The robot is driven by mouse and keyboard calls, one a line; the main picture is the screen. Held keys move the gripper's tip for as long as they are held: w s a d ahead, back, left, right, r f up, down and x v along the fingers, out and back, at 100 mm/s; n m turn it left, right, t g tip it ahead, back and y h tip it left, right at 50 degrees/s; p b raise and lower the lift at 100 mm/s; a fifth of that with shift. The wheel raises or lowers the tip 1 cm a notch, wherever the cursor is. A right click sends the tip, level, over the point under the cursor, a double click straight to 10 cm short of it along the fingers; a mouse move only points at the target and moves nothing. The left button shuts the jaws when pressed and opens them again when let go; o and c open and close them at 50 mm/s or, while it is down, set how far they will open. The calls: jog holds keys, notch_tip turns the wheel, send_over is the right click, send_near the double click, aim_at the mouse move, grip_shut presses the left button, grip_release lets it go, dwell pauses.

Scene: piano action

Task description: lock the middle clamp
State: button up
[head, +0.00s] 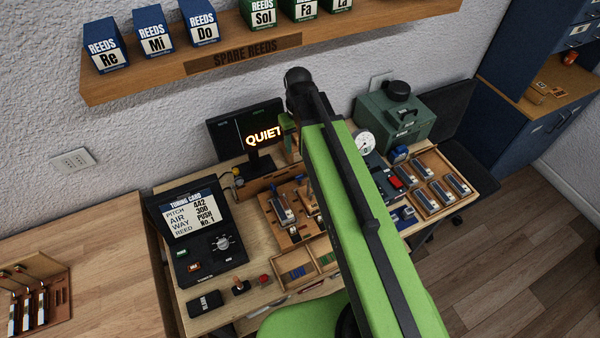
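A wooden fixture (294,238) stands on the workbench near the middle of the head view. A grey metal piece (281,210) lies on it, with small blue parts behind it. My raised green arm crosses in front and covers the fixture's right side. I cannot make out the middle clamp or whether it is locked; it may be behind my arm. My gripper is hidden behind my arm, so its state does not show.
A tuning card console (189,250) stands left, a monitor reading QUIET (263,137) behind. A compartment tray (312,262) lies in front. At right are a wooden tray (449,207) of metal pieces and a green machine (396,122). A reed shelf (160,75) hangs above.

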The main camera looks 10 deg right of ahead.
aim_at(299, 175)
notch_tip(299, 175, down, 17)
jog(key=b, duration=1.5)
jog(key=shift+r+b, duration=0.2)
jog(key=shift+b, duration=0.15)
jog(key=shift+r, duration=0.15)
jog(key=shift+c, duration=0.2)
grip_shut()
